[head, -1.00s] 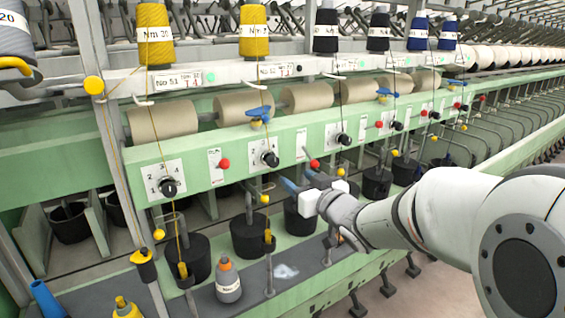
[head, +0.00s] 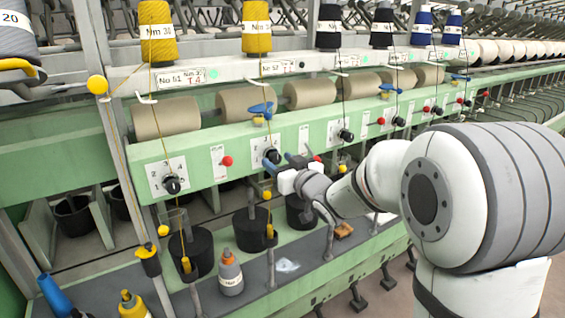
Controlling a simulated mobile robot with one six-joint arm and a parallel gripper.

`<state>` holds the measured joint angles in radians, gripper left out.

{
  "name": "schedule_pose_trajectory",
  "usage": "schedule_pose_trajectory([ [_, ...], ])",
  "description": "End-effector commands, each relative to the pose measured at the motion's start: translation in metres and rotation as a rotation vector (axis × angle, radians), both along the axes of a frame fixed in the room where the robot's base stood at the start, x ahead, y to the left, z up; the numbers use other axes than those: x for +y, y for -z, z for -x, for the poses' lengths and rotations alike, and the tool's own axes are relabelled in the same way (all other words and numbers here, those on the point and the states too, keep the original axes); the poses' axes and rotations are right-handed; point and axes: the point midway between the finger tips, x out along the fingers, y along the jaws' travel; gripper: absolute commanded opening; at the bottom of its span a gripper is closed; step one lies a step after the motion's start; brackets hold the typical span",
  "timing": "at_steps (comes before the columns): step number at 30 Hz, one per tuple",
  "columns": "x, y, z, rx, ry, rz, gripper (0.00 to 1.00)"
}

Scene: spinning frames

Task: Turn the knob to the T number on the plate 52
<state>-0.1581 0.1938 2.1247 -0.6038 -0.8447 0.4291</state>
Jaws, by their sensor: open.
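The plate marked No 52 (head: 269,68) is on the white rail below the second yellow bobbin. Its T number is too small to read. Below it, on the green panel, a black knob (head: 272,156) sits on a white numbered dial plate (head: 259,147). The knob's pointer setting is not clear. My gripper (head: 279,163) is open, with blue fingertips just in front of and slightly below right of this knob. I cannot tell whether it touches the knob.
Another black knob (head: 172,185) is at the left under the No 51 plate (head: 168,80). A red button (head: 227,161) lies between the two knobs. A blue-topped yarn guide (head: 262,109) is above. Taut yarn runs down past the panel. A grey bottle (head: 230,275) stands on the lower shelf.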

Motion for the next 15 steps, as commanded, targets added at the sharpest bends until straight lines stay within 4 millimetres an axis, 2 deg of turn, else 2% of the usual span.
schedule_pose_trajectory([
  [2, -0.0003, 0.0, 0.0001, 0.0, 0.0, 0.0, 0.46],
  [15, -0.0012, -0.0002, -0.0001, 0.0, 0.002, 0.0, 0.1],
])
